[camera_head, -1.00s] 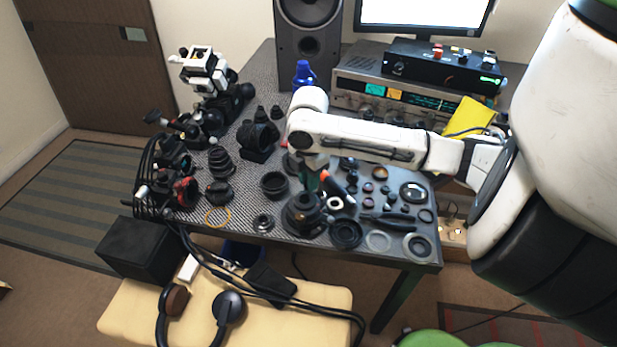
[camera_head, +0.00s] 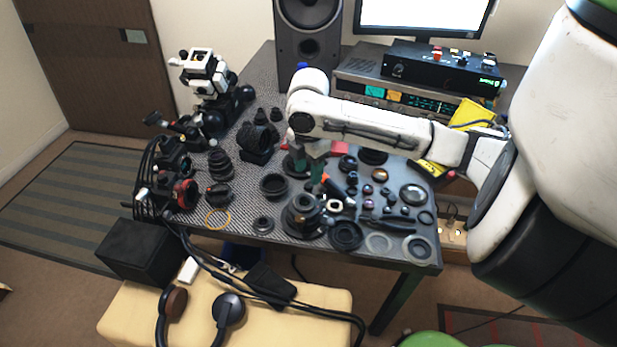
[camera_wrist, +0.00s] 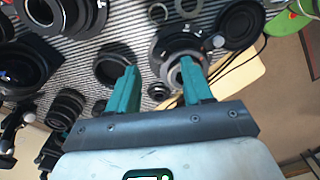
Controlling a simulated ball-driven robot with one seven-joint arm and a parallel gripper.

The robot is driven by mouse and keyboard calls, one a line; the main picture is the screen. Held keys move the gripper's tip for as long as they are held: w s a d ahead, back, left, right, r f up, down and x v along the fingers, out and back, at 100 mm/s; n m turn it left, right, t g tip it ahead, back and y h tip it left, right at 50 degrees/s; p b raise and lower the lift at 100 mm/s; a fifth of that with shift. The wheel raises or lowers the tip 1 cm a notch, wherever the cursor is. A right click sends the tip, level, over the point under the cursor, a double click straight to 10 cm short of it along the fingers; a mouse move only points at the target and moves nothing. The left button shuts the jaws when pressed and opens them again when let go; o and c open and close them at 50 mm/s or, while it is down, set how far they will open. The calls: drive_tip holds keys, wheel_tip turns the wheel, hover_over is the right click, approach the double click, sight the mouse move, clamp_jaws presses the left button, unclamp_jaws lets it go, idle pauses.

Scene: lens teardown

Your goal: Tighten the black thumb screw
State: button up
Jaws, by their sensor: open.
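My gripper (camera_wrist: 156,75) is open, its two green fingers apart with nothing held between them. In the head view it (camera_head: 317,178) hangs over the front middle of the desk, partly hidden by my arm. Below and just in front of it stands a dark lens body (camera_head: 303,214) with a metallic centre. In the wrist view this lens body (camera_wrist: 163,47) lies partly behind the right finger. A small ringed part (camera_wrist: 158,91) shows between the fingers, farther down. I cannot single out the black thumb screw among the dark parts.
Many loose rings and glass elements lie on a grey mat (camera_head: 392,260) at right. Black lens barrels (camera_head: 220,163) and a camera rig (camera_head: 204,75) stand at left. A receiver (camera_head: 375,93) and speaker (camera_head: 308,45) stand behind. An orange ring (camera_head: 218,218) lies near the front edge.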

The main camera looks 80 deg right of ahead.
sight(308, 185)
wheel_tip(308, 185, up, 6)
drive_tip(key=shift+r, duration=0.25)
idle(0.5)
